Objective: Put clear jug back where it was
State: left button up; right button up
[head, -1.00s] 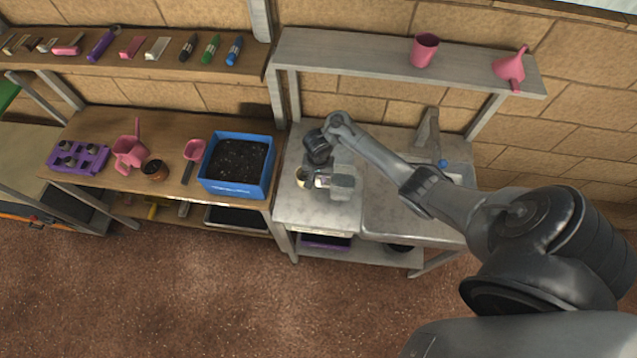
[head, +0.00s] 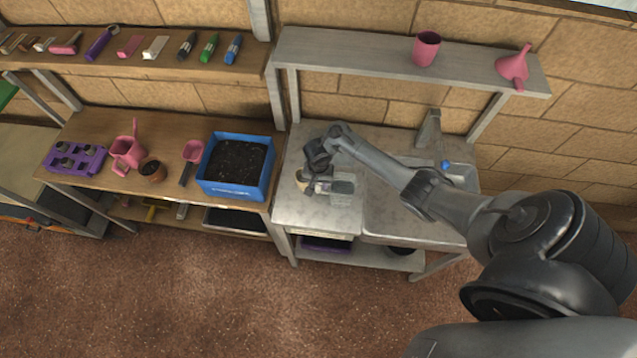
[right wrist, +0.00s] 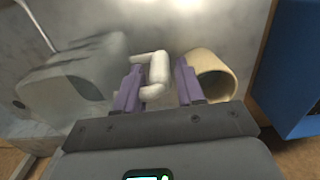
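The clear jug (head: 343,199) stands on the left part of the grey metal counter (head: 305,215). In the right wrist view the see-through jug (right wrist: 75,85) is at the left, with its pale handle (right wrist: 157,72) between my fingers. My right gripper (head: 320,184) is at the jug's left side. Its purple fingers (right wrist: 158,88) stand apart around the handle, with a gap showing on the right side, so it looks open. My left gripper is not in view.
A beige cup-like thing (right wrist: 212,75) is close beside my right finger. A blue box of soil (head: 237,165) stands left of the counter. A sink (head: 462,177) is at the right.

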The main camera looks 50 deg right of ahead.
jog(key=shift+r, duration=0.1)
jog(key=shift+r, duration=0.3)
notch_tip(320, 180, up, 10)
jog(key=p, duration=0.6)
jog(key=s+a+r+n+t+h+p, duration=0.1)
jog(key=s+a+r+n+t, duration=0.15)
jog(key=a+n, duration=0.3)
jog(key=s+a+r+n+t+p, duration=0.1)
jog(key=s+a+r+n, duration=0.1)
jog(key=s+a+n, duration=0.35)
jog(key=s+a+r+n, duration=0.1)
jog(key=s+a+r, duration=0.2)
jog(key=s+r, duration=0.2)
jog(key=s+a+r+n+y, duration=0.1)
jog(key=s+a+r+n, duration=0.1)
jog(key=r, duration=0.4)
jog(key=s+a, duration=0.1)
jog(key=s, duration=0.1)
jog(key=shift+s+a+r, duration=0.25)
jog(key=shift+s+a, duration=0.1)
jog(key=shift+a, duration=0.05)
